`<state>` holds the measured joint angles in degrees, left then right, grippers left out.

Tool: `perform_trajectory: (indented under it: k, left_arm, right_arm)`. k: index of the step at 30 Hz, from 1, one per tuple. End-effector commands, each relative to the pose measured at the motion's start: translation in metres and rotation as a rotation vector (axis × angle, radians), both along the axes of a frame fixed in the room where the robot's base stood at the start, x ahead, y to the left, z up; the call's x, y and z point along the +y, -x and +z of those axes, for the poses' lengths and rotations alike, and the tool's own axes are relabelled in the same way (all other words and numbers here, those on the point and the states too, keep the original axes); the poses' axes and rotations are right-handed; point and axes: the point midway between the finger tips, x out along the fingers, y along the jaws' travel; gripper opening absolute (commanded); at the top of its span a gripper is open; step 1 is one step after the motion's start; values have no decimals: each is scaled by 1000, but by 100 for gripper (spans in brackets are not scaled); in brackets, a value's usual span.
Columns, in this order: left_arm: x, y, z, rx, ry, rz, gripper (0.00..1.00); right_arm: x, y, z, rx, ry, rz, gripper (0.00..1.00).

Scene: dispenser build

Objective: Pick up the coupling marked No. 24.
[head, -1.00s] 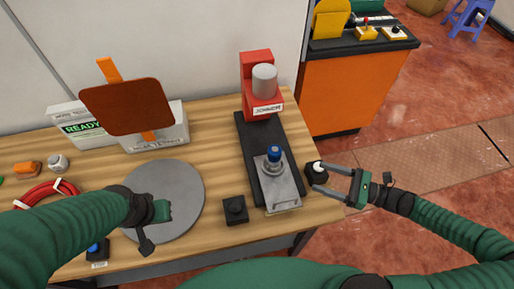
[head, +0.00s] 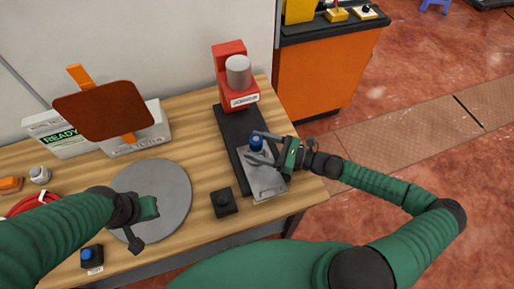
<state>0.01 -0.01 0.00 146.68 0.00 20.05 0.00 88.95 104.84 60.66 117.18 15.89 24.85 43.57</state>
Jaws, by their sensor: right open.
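A small blue-topped part (head: 256,143) stands upright on the grey metal slide (head: 264,183) of the red press (head: 232,72). No "No. 24" marking is readable on it, so I cannot tell whether it is the coupling. My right gripper (head: 253,145) is open, its two fingers on either side of the blue part, with no clear grip on it. The fingers and palm hide part of the slide. My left gripper (head: 142,216) hangs over the grey round disc (head: 168,180), and its jaw state is unclear.
A black block (head: 224,203) sits left of the slide. A blue-buttoned box (head: 91,256) is at the front left. A brown panel on an orange stand (head: 104,108) and white boxes (head: 60,135) stand behind the disc. An orange cabinet (head: 322,85) stands right of the table.

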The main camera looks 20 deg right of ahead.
Motion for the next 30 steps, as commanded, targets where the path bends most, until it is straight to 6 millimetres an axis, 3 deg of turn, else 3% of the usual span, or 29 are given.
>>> perform_trajectory:
  k: [6, 21, 30]
  left_arm:
    - [0, 0, 0, 0, 0, 0, 0]
    - [0, 0, 0, 0, 0, 0, 0]
    - [0, 0, 0, 0, 0, 0, 0]
  right_arm:
    - [1, -1, 0, 0, 1, -1, 65]
    - [1, -1, 0, 0, 1, 0, 0]
    - [1, -1, 1, -1, 0, 1, 0]
